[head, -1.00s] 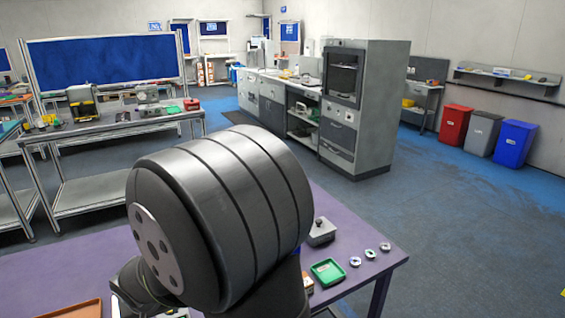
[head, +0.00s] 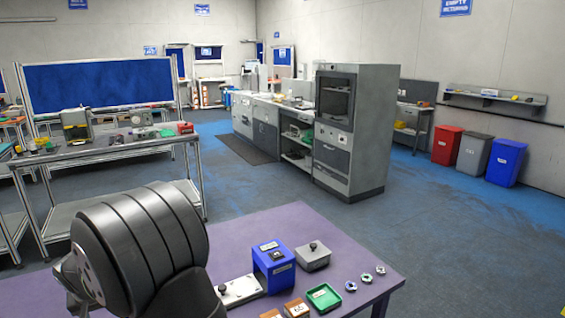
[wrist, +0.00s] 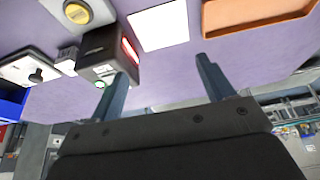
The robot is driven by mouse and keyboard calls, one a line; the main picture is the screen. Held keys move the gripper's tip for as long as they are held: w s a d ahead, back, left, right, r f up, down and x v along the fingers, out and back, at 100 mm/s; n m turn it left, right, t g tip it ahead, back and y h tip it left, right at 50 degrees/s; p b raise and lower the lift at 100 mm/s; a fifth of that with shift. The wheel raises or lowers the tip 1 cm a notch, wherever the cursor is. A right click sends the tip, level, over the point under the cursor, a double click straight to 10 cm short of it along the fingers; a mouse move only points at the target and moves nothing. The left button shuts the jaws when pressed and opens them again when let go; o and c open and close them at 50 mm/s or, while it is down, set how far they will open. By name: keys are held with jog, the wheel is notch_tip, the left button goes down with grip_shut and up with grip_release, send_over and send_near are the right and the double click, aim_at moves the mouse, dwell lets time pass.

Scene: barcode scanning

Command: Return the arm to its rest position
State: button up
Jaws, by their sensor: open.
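My gripper (wrist: 162,68) shows in the wrist view with its two dark blue-grey fingers spread apart. Nothing is between them. The purple table (wrist: 170,75) spans the upper part of that view, which looks upside down, and the room shows along the bottom. In the head view my thick grey arm link fills the lower left, over the purple table (head: 290,222). The gripper itself cannot be made out there.
In the wrist view a black box with a red light (wrist: 108,55), a white sheet (wrist: 160,25) and an orange tray (wrist: 250,14) lie beyond the fingers. In the head view a blue box (head: 273,268), grey box (head: 313,257) and green tray (head: 323,297) stand at the table's right.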

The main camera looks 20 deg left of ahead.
jog(key=s+a+f, duration=0.2)
jog(key=a, duration=0.9)
jog(key=shift+s+a+f, duration=0.2)
jog(key=shift+s+a, duration=0.1)
jog(key=shift+a, duration=0.1)
jog(key=o, duration=0.6)
jog(key=w+d+r+m+g+h, duration=0.1)
jog(key=w+d+r+m, duration=0.2)
jog(key=d+m, duration=0.35)
jog(key=w+d+r+m+g+h, duration=0.1)
jog(key=w+d+r+m, duration=0.2)
jog(key=d+m, duration=0.35)
jog(key=w+d+r+m+g+h, duration=0.1)
jog(key=w+d+r+m, duration=0.1)
jog(key=d+m, duration=0.5)
jog(key=f, duration=0.3)
jog(key=d+f+n, duration=0.1)
jog(key=f, duration=0.2)
jog(key=f+n, duration=0.1)
jog(key=f, duration=0.2)
jog(key=shift+w+d, duration=0.15)
jog(key=shift+d, duration=0.15)
jog(key=shift+r, duration=0.1)
